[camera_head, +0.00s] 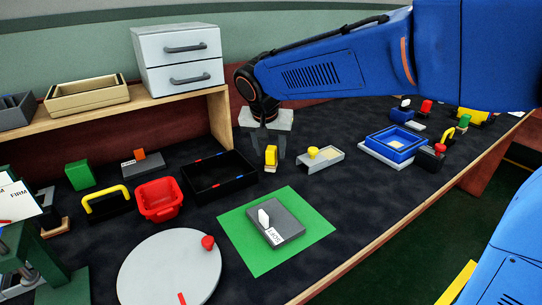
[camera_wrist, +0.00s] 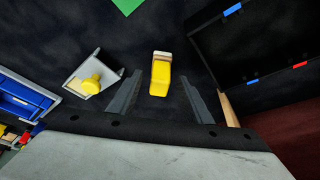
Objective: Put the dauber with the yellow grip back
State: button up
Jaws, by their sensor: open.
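A small upright block with a yellow grip (camera_head: 271,155) and a pale end stands on the dark table, right of the black tray. In the wrist view this yellow-grip piece (camera_wrist: 160,78) appears between the two fingers, with dark gaps on both sides. My gripper (camera_head: 267,148) is open above and around it, pointing down; I cannot tell how far down the fingers reach.
The black tray (camera_head: 190,189) with red and blue marks is close on the left. A green mat (camera_head: 307,243) bears a grey block (camera_head: 287,222). A red bin (camera_head: 159,200), grey disc (camera_head: 160,270) and blue tray (camera_head: 396,143) stand around. A wooden shelf (camera_head: 221,120) with drawers is behind.

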jog(key=v, duration=0.8)
jog(key=shift+a+r, duration=0.1)
jog(key=shift+r, duration=0.05)
